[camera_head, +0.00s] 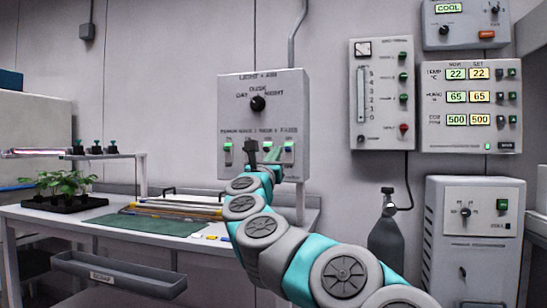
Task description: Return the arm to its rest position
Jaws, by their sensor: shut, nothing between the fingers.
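My arm, grey and teal, reaches from the lower right up to the middle of the view. My gripper (262,152) is at its far end, in front of the lower part of a grey wall control box (233,90) marked for light. The gripper looks small and dark, with its fingers together and nothing visible held. Part of the box's row of switches is hidden behind it. I cannot tell whether the gripper touches the box.
A table (150,238) with a green mat (150,224) and a black plant tray (68,205) stands at the left. A dark gas cylinder (388,238) and a grey cabinet (470,263) stand at the right. Wall panels (470,106) hang above them.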

